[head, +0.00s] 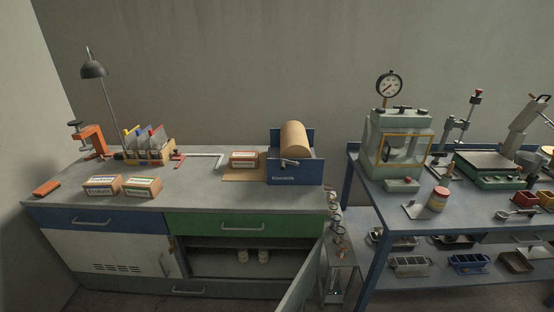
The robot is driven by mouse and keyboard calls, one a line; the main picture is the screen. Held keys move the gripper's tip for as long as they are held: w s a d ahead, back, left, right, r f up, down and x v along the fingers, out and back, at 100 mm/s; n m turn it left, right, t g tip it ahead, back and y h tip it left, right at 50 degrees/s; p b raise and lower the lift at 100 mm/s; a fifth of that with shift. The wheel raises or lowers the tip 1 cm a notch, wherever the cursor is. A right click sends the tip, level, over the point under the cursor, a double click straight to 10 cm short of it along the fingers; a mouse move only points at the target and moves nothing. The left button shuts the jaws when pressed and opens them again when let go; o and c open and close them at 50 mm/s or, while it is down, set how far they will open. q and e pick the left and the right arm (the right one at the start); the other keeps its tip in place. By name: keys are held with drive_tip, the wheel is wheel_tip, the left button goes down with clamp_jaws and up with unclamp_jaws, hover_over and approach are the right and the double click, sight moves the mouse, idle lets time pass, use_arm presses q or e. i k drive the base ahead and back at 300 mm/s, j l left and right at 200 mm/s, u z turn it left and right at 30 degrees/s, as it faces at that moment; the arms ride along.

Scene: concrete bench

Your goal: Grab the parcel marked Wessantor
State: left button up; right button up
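Three small brown parcels with white labels are on the concrete bench top (205,191). The left parcel (102,187) has a blue-edged label and stands near the front left. The middle parcel (143,187) has a green-edged label and stands just right of it. The third parcel (244,159) has a red-edged label and sits further back, by a flat piece of cardboard (240,175). The label print is too small to read with certainty, so I cannot tell which says Wessantor. Neither of my grippers is in view.
A blue paper-roll dispenser (296,172) stands right of the red-labelled parcel. A file rack (149,149), lamp (93,70) and orange clamp (93,139) stand behind the front pair. A cabinet door (300,287) hangs open below. A blue bench with machines stands right.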

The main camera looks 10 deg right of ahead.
sight(248, 159)
drive_tip(key=i+j+z, duration=0.1)
drive_tip(key=j+z, duration=0.7)
drive_tip(key=j, duration=0.2)
drive_tip(key=j+z, duration=0.4)
drive_tip(key=j, duration=0.15)
drive_tip(key=k+j+z, duration=0.2)
drive_tip(key=j+z, duration=0.2)
drive_tip(key=i+j+z, duration=0.2)
drive_tip(key=j, duration=0.55)
drive_tip(key=j+z, duration=0.15)
drive_tip(key=j, duration=0.6)
